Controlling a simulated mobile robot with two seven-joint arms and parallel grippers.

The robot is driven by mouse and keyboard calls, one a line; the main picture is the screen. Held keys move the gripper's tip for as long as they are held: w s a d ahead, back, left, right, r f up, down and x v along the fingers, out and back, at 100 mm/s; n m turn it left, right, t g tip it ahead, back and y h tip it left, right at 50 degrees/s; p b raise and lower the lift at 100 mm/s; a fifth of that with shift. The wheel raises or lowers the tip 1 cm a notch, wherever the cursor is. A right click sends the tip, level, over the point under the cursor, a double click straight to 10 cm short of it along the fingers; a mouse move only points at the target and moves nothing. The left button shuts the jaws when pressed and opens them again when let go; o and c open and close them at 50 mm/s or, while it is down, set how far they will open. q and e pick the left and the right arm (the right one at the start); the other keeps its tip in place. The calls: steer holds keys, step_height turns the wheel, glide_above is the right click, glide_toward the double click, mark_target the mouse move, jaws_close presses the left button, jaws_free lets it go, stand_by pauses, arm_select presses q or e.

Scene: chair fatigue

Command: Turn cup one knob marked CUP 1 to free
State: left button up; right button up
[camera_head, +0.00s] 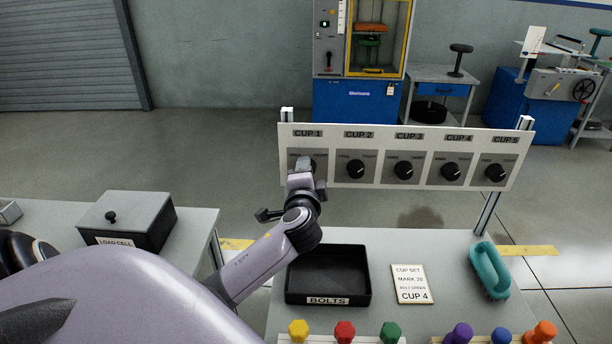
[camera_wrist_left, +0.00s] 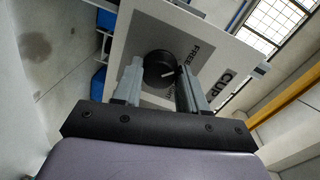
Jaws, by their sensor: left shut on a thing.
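The CUP 1 knob (camera_wrist_left: 158,68) is a round black knob with a white line. It sits at the left end of the white panel (camera_head: 525,147), under the CUP 1 label (camera_head: 308,133). My left gripper (camera_head: 304,165) is at this knob and mostly hides it in the head view. In the left wrist view, the fingers of my left gripper (camera_wrist_left: 158,78) lie on either side of the knob, shut on it. The white line points right in that view, roughly toward the printed FREE (camera_wrist_left: 194,57); the exact setting is hard to tell. My right gripper is out of view.
Knobs for CUP 2 (camera_head: 355,169), CUP 3 (camera_head: 403,170), CUP 4 (camera_head: 450,172) and CUP 5 (camera_head: 495,173) continue rightward. Below are a black BOLTS tray (camera_head: 365,278), a card (camera_head: 412,284), a teal object (camera_head: 489,270) and several coloured knobs. A LOAD CELL box (camera_head: 128,216) stands left.

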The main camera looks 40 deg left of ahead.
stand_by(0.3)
arm_select(q)
steer(key=o, duration=1)
steer(key=shift+o, duration=0.2)
steer(key=v, duration=0.7)
steer(key=shift+s, duration=0.1)
